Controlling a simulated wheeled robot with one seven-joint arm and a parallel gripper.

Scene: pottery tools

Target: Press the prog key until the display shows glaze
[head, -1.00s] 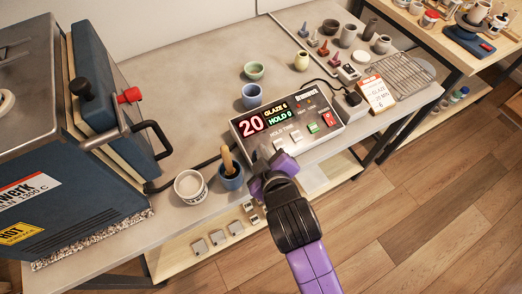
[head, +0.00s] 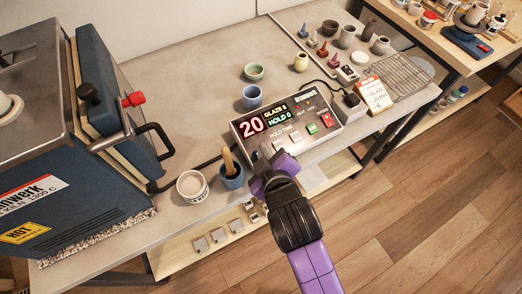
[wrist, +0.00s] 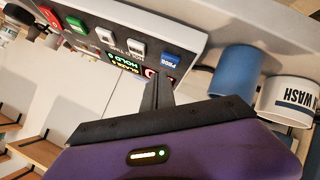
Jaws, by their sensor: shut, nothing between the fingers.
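The controller box (head: 290,128) stands on the bench, its display (head: 265,118) lit with a red 20, a yellow line reading GLAZE and a digit, and a green HOLD 0. The digit after GLAZE is too small to read surely. The blue PROG key (wrist: 171,60) shows in the wrist view, where the box appears upside down; in the head view my gripper hides it. My gripper (head: 266,153) is shut and empty at the box's front left corner. Its fingertips (wrist: 158,80) are close to the PROG key; I cannot tell whether they touch it.
White keys (head: 296,136), a green key (head: 312,128) and a red switch (head: 326,119) sit right of my gripper. A blue cup with a wooden tool (head: 231,176) and a white WASH mug (head: 192,186) stand close on the left. The kiln (head: 75,160) fills the far left.

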